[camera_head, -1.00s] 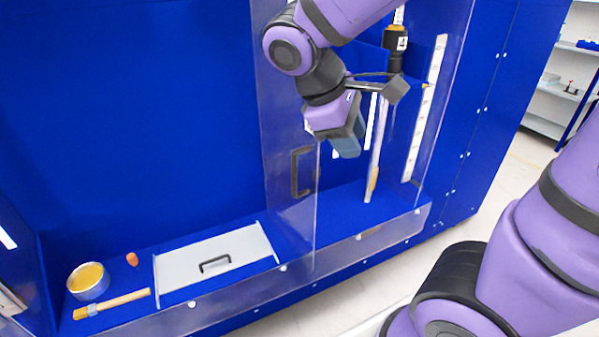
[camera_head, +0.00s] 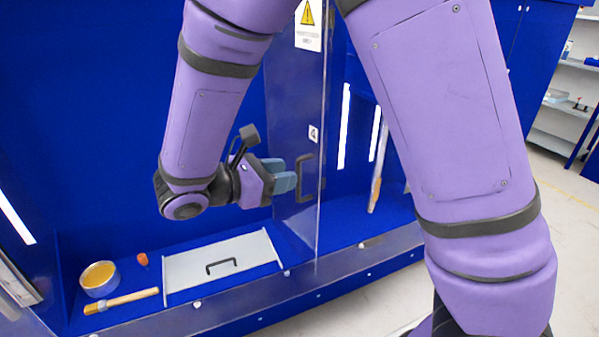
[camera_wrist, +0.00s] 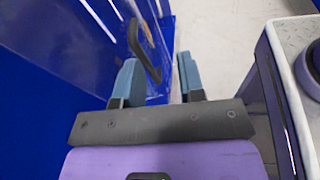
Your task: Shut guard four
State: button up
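Guard four is a clear panel (camera_head: 312,95) with a "4" label and a warning sticker, standing at the right side of the blue bay. Its black C-shaped handle (camera_head: 305,178) is near the panel's free edge; it also shows in the wrist view (camera_wrist: 143,48). My gripper (camera_head: 286,177) is just left of the handle, fingers pointing right towards it. In the wrist view my gripper (camera_wrist: 160,70) is open, with a clear gap between its blue-grey fingers. The handle's near end shows ahead of the gap, close to the left finger. I cannot tell whether they touch.
A grey plate with a black handle (camera_head: 190,277) lies on the bay floor. A bowl of yellow stuff (camera_head: 100,292), an orange piece (camera_head: 141,259) and a brush (camera_head: 122,301) lie left of it. A rod (camera_head: 376,185) stands right of the guard.

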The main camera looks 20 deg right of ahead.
jog(key=a+f+n+t+h, duration=0.2)
jog(key=a+f+n+t, duration=0.1)
jog(key=a, duration=0.2)
send_over(298, 199)
jog(key=shift+w+d+r, duration=0.15)
jog(key=shift+w+r, duration=0.1)
grip_shut()
